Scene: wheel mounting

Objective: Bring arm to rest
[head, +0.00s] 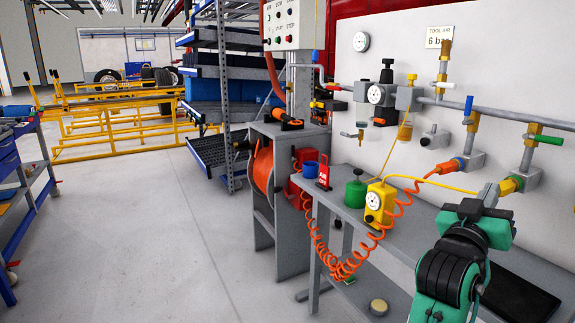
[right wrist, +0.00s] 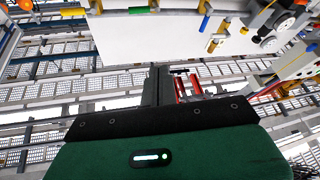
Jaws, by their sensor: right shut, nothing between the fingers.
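My right arm comes in at the lower right of the head view. My left arm and gripper are not in view.
Pipes and valves line the wall panel (head: 400,40). The floor (head: 150,240) at left is clear.

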